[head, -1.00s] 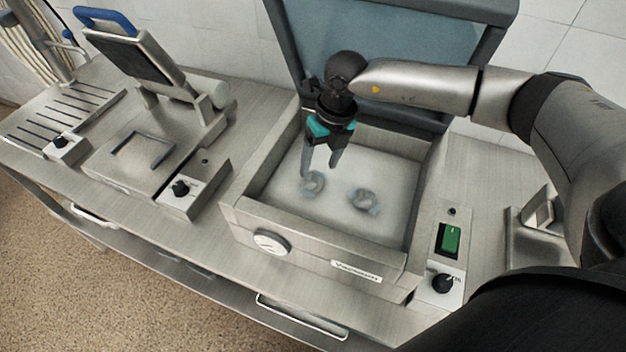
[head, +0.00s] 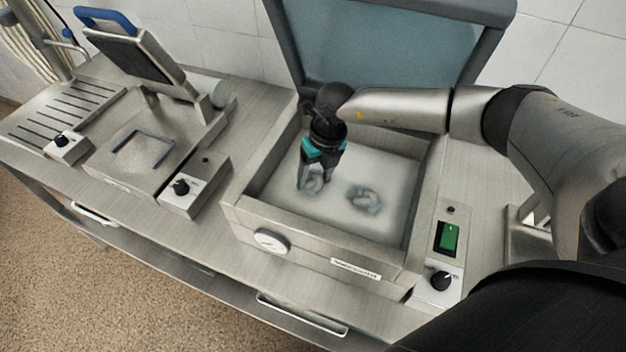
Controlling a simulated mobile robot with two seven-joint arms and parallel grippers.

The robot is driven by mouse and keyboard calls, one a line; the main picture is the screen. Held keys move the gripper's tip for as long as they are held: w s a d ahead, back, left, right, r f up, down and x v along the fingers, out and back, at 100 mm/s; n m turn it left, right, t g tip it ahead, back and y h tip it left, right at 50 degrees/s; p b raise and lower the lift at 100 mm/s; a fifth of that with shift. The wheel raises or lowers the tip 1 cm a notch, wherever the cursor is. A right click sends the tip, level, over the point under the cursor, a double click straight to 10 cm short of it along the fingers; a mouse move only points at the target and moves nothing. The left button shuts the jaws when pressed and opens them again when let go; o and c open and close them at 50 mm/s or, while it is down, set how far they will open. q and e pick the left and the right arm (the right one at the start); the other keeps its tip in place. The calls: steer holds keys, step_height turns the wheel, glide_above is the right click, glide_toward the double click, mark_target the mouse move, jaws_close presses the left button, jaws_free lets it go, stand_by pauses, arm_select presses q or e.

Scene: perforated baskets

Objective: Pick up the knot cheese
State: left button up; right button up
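Two pale, twisted pieces that look like knot cheese lie in a square metal vat (head: 252,216) with a whitish floor. The left knot cheese (head: 314,183) is partly hidden by my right gripper (head: 315,188). The right knot cheese (head: 364,199) lies apart from it, uncovered. My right gripper points down into the vat with its dark fingers spread, one on each side of the left knot. I cannot tell whether the fingers touch it. My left gripper is not in view.
The vat's raised lid (head: 390,45) stands behind it. A green switch (head: 447,238) and a black knob (head: 440,281) are to the right. A press-like device with a raised plate (head: 135,55) stands at the left. The vat walls surround the gripper.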

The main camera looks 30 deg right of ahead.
steer(key=c, duration=0.6)
